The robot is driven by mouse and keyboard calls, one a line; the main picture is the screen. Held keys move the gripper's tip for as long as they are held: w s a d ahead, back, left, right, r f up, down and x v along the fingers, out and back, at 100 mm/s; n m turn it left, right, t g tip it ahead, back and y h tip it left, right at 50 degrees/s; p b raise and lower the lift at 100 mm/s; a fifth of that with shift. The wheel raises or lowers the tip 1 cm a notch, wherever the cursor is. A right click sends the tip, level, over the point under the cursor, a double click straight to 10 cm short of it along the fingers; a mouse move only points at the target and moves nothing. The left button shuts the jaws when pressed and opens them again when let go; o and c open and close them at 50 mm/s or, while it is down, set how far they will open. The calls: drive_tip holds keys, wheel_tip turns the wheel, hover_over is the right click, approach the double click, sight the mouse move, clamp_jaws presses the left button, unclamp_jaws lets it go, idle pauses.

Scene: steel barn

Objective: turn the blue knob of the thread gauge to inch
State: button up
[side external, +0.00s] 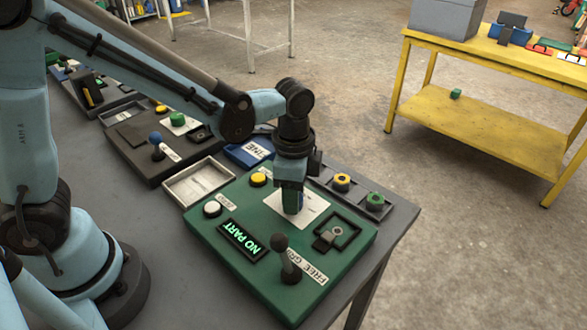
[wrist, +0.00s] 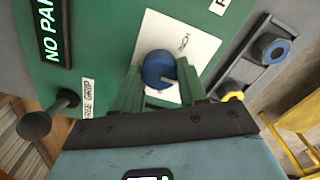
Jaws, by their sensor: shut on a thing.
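The thread gauge (side external: 225,266) is a green panel box on the table's right part. Its blue knob (wrist: 157,66) sits on a white label plate (wrist: 203,48), with lettering ending in "CH" to the upper right of the knob in the wrist view. A pale mark shows on the knob's lower right. My gripper (side external: 291,203) points down at the plate, and in the wrist view its green fingers (wrist: 157,73) are shut on the knob from both sides. In the side view the fingers mostly hide the knob. The lit display (side external: 242,240) reads "NO PART".
A black-balled lever (side external: 280,243) stands on the panel near the front. A white button (side external: 212,209), a yellow button (side external: 258,180) and a black square socket (side external: 331,236) are also there. A tray with ringed parts (side external: 342,182) lies behind. An empty tray (side external: 195,182) lies left.

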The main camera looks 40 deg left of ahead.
drive_tip(key=shift+n, duration=0.4)
drive_tip(key=n, duration=0.5)
drive_tip(key=shift+n, duration=0.4)
drive_tip(key=n, duration=0.6)
drive_tip(key=shift+n, duration=0.3)
drive_tip(key=shift+w, duration=0.1)
drive_tip(key=o, duration=1.1)
drive_tip(key=shift+c, duration=0.2)
drive_tip(key=shift+r, duration=0.1)
wheel_tip(320, 180, up, 12)
